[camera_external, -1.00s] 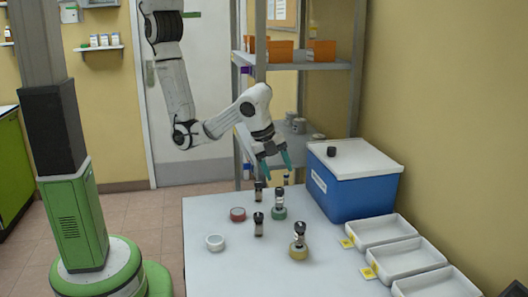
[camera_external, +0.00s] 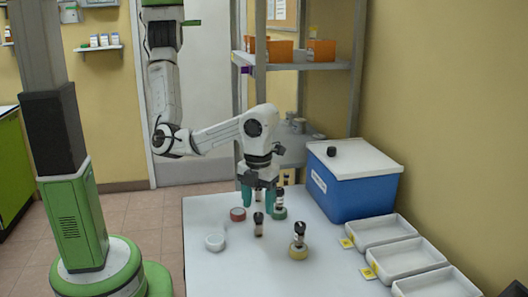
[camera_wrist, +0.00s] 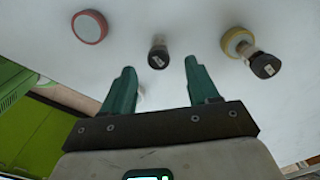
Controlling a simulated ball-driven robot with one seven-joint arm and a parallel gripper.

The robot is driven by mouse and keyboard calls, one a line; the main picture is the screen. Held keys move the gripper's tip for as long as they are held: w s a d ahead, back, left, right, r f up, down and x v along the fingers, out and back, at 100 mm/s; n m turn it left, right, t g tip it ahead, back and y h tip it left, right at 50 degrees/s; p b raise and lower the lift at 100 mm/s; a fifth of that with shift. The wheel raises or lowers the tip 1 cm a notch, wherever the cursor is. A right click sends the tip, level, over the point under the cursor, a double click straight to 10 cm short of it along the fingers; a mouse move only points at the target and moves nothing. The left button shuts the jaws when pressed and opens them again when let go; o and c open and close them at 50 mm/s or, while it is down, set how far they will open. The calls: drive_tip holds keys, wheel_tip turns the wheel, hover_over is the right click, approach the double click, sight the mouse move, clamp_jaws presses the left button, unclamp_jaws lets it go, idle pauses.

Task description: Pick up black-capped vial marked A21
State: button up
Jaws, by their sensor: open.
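My gripper (camera_external: 258,203) is open, its teal fingers pointing down over the back of the white table. In the wrist view, the fingers (camera_wrist: 167,85) are spread apart. A black-capped vial (camera_external: 259,224) stands alone in front of the gripper. Another black-capped vial (camera_external: 280,198) stands in a green ring just right of the gripper, and a third (camera_external: 299,236) in a yellow ring (camera_external: 298,252) at front right. The wrist view shows a lone vial (camera_wrist: 158,52) ahead of the fingers and a vial (camera_wrist: 264,64) at a yellow ring. The A21 mark is not readable on any vial.
A red ring (camera_external: 238,214) and a white ring (camera_external: 214,242) lie left of the vials. A blue box with a white lid (camera_external: 352,190) stands at the back right. White trays (camera_external: 405,261) line the right edge. A shelf unit (camera_external: 300,66) stands behind the table.

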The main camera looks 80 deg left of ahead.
sight(258, 225)
wheel_tip(258, 225, down, 3)
drive_tip(key=shift+r+b, duration=0.1)
drive_tip(key=shift+b, duration=0.25)
drive_tip(key=shift+a+f+p, duration=0.1)
drive_tip(key=shift+f+p, duration=0.45)
drive_tip(key=shift+f, duration=2)
drive_tip(key=shift+c, duration=0.3)
clamp_jaws()
